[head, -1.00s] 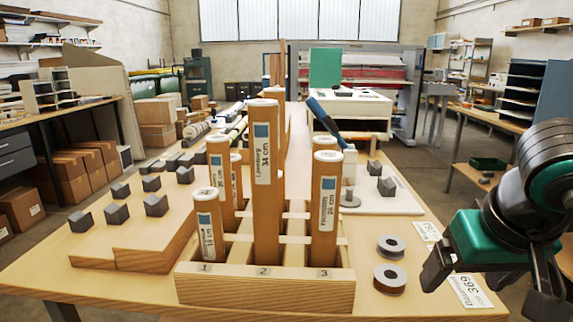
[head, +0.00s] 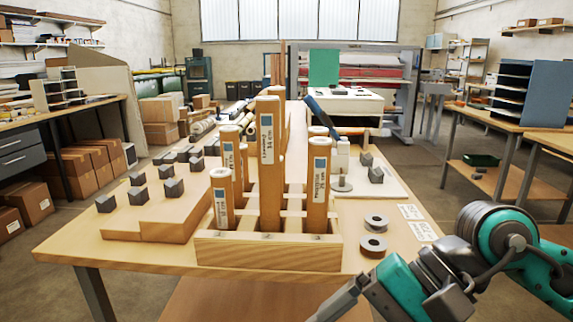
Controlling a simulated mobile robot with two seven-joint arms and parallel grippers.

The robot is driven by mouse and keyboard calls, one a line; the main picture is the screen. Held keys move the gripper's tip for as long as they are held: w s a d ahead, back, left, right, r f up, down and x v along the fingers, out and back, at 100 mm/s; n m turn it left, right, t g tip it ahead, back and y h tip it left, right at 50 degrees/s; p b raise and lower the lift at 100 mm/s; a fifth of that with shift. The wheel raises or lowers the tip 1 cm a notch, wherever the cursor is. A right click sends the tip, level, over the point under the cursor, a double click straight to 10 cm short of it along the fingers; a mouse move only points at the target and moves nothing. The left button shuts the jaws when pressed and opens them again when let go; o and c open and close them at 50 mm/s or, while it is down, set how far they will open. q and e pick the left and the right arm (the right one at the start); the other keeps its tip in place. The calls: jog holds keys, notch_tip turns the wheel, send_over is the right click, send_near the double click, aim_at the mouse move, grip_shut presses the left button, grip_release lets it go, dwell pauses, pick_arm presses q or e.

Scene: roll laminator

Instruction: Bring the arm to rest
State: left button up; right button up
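My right arm comes in from the lower right. Its gripper (head: 338,304) points down and to the left at the bottom edge, in front of the table. The fingertips are cut off or too unclear to tell whether they are open, and I see nothing held. My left gripper is out of view. A wooden rack (head: 268,252) stands at the table's front edge with several brown labelled rolls upright in it. A tall roll (head: 270,190) is in the middle, a shorter one (head: 222,205) at front left and another (head: 318,190) at right.
Dark blocks (head: 172,188) sit on a wooden board at left. A blue-handled tool (head: 320,115) stands behind the rack. The floor right of the table looks clear.

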jog(key=w+a+r+m+t+y+p, duration=0.1)
jog(key=a+r+m+y, duration=0.55)
jog(key=m+y, duration=0.7)
jog(key=w+d+f+m+t+h+p, duration=0.1)
jog(key=w+d+f+m+t+h, duration=0.4)
jog(key=m+t, duration=0.75)
jog(key=w+d+f+m+t+h, duration=0.4)
jog(key=f+m+t+h, duration=0.15)
jog(key=m, duration=1.45)
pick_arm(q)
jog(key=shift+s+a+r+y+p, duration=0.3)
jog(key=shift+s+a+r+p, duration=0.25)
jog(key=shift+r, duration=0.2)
pick_arm(e)
jog(key=s+d+f+m+g+h, duration=0.2)
jog(key=s+f+m+h, duration=0.1)
jog(key=f+m, duration=0.3)
jog(key=s+d+f+m+g+h, duration=0.2)
jog(key=f+m, duration=0.4)
jog(key=f, duration=0.4)
jog(key=s+d+f+m+g+h, duration=0.2)
jog(key=s+d+f+m+h, duration=0.2)
jog(key=f, duration=0.4)
jog(key=s+m+h, duration=0.1)
jog(key=s+m, duration=0.1)
jog(key=shift+s+f+g, duration=0.3)
jog(key=shift+f+g, duration=0.05)
jog(key=shift+g, duration=0.05)
